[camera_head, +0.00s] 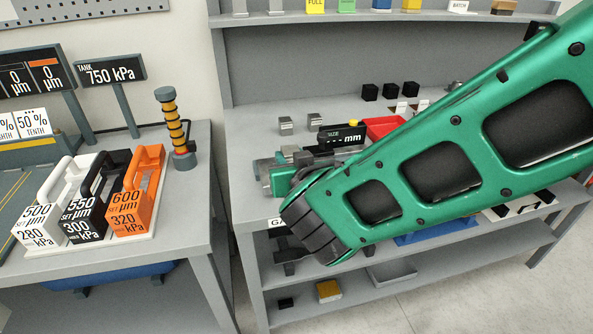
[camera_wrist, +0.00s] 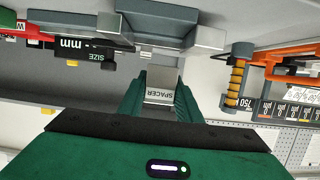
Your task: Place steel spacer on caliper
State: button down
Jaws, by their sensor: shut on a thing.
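The steel spacer is a small grey block with a "SPACER" label (camera_wrist: 160,94), seen in the wrist view between the green fingers of my gripper (camera_wrist: 160,84). My gripper is shut on it. The caliper's black size display (camera_head: 341,136) stands on the right-hand bench in the head view. The display also shows upside down in the wrist view (camera_wrist: 84,60), with grey blocks beside it. The spacer appears apart from the display; contact with other parts of the caliper cannot be told. In the head view my arm hides much of the caliper area.
Small steel blocks (camera_head: 286,125) and several black cubes (camera_head: 370,92) stand behind the caliper. A red bin (camera_head: 385,127) is close to its right. The left bench holds labelled weights (camera_head: 140,195) and an orange-ringed post (camera_head: 172,125). An upper shelf (camera_head: 400,17) runs along the back.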

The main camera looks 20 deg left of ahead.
jog(key=shift+w+f, duration=0.3)
jog(key=shift+w, duration=0.3)
jog(key=shift+w+f, duration=0.3)
jog(key=shift+w, duration=0.25)
jog(key=shift+f, duration=2)
jog(key=c, duration=1.6)
grip_release()
jog(key=shift+f, duration=0.15)
jog(key=shift+o, duration=0.2)
jog(key=shift+s+d, duration=0.1)
jog(key=v, duration=1.2)
jog(key=shift+r, duration=0.2)
